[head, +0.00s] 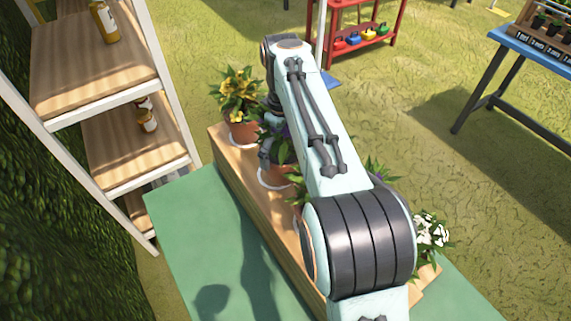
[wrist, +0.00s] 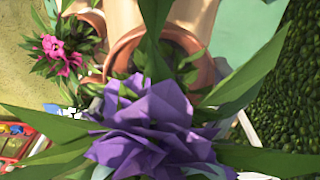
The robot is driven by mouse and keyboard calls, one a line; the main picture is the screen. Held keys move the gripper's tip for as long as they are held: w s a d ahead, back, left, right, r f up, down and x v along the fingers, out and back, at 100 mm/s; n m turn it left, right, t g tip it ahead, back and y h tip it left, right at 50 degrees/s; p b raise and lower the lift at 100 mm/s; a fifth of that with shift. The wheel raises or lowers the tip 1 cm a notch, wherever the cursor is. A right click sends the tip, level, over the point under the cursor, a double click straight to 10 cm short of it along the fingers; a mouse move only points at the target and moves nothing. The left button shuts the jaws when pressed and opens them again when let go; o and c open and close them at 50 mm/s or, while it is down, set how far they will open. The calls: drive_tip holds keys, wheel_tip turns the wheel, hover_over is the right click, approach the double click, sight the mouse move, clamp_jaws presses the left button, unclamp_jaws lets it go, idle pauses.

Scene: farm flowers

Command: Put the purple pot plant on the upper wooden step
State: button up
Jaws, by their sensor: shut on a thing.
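The purple pot plant (head: 279,174) is partly hidden behind my arm in the head view, a terracotta pot with dark purple petals. Its purple bloom (wrist: 155,130) and long leaves fill the near part of the wrist view, with the terracotta pot rim (wrist: 126,48) behind them. My gripper (head: 266,155) is shut on this plant; its fingertips are mostly hidden. The wooden step (head: 232,160) runs along the green table. A white ring shows around the pot's lower part; I cannot tell whether the pot touches the wood.
A yellow-flowered pot (head: 241,125) stands at the far end of the step. Pink flowers (wrist: 58,54) show in the wrist view. The green table (head: 205,235) is clear in front; a shelf rack (head: 95,80) stands left.

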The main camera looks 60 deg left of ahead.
sight(283, 156)
drive_tip(key=shift+f, duration=1.65)
drive_tip(key=shift+f, duration=0.1)
drive_tip(key=o, duration=0.9)
wheel_tip(283, 156, up, 12)
drive_tip(key=shift+r, duration=0.1)
